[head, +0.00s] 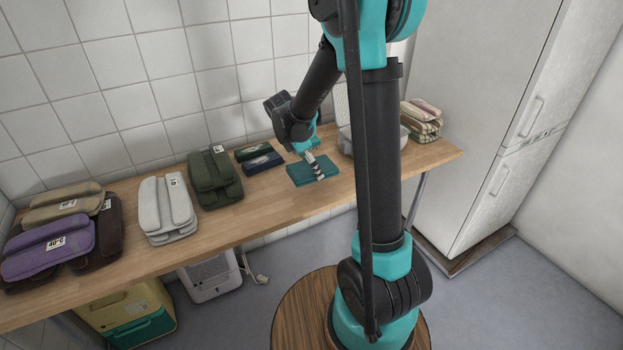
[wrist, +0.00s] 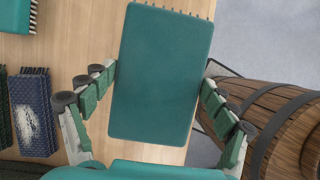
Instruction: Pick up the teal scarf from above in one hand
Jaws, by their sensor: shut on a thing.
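The teal scarf (head: 304,179) is a flat folded rectangle over the front part of the wooden worktop. In the wrist view the scarf (wrist: 163,72) fills the middle, with a short fringe along its top edge. My gripper (head: 316,166) comes down on it from above. In the wrist view the two fingers of my gripper (wrist: 160,92) lie along its left and right long sides, shut on it. The scarf looks level. I cannot tell whether it touches the worktop or hangs just above it.
A navy folded piece (wrist: 33,112) lies beside it. Another teal fringed piece (wrist: 15,14) shows at the wrist view's corner. Folded stacks in green (head: 213,178), white (head: 165,208) and purple (head: 48,250) line the worktop (head: 250,215). A wooden barrel (wrist: 280,115) stands below its front edge.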

